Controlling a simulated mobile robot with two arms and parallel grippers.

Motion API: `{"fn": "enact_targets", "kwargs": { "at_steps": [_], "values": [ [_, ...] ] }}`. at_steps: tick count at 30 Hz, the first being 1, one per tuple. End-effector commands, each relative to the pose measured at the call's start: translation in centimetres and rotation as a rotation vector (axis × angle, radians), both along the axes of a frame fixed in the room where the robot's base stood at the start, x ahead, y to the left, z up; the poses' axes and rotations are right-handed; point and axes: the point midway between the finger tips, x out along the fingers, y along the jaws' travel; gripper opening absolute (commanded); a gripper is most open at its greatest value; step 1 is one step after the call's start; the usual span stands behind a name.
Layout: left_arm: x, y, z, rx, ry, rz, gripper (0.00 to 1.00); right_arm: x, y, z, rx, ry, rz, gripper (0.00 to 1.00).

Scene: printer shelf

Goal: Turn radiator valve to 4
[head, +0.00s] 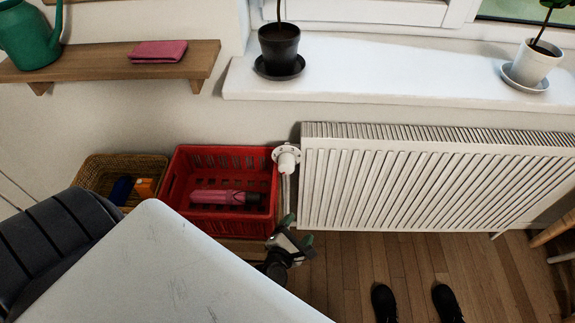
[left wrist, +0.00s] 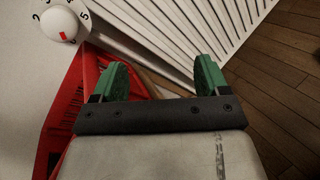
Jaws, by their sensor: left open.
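The radiator valve (head: 286,158) is a white knob at the upper left corner of the white radiator (head: 420,180). In the left wrist view the valve knob (left wrist: 60,24) is at the top left, with dark numbers around it, a 5 to its right, and a red mark low on its face. The number under the mark is too small to read. My left gripper (head: 298,230) is below the valve, apart from it, in front of the radiator's lower left. Its green fingers (left wrist: 160,80) are open with nothing between them. My right gripper is not in view.
The windowsill (head: 400,75) with two potted plants is above the radiator. The wooden floor before the radiator is mostly clear.

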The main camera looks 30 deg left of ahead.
Motion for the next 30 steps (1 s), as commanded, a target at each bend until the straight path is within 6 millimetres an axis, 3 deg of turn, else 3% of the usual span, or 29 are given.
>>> {"fn": "enact_targets", "kwargs": {
  "at_steps": [1, 6, 12, 20, 30],
  "values": [
    [1.1, 0.7, 0.9, -0.206, -0.108, 0.098, 0.75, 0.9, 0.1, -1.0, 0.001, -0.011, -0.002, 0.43],
    [2.6, 3.2, 5.8, -0.791, -0.394, 0.328, 0.75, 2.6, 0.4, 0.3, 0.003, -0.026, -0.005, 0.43],
    [2.5, 5.2, 8.0, -1.190, -0.594, 0.476, 0.75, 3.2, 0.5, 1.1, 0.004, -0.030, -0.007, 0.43],
    [3.3, 6.4, 8.5, -1.315, -0.660, 0.522, 0.75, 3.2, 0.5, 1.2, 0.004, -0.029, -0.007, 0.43],
    [8.7, 9.7, 8.5, -1.308, -0.656, 0.519, 0.75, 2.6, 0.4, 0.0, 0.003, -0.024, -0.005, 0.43]
  ]
}}
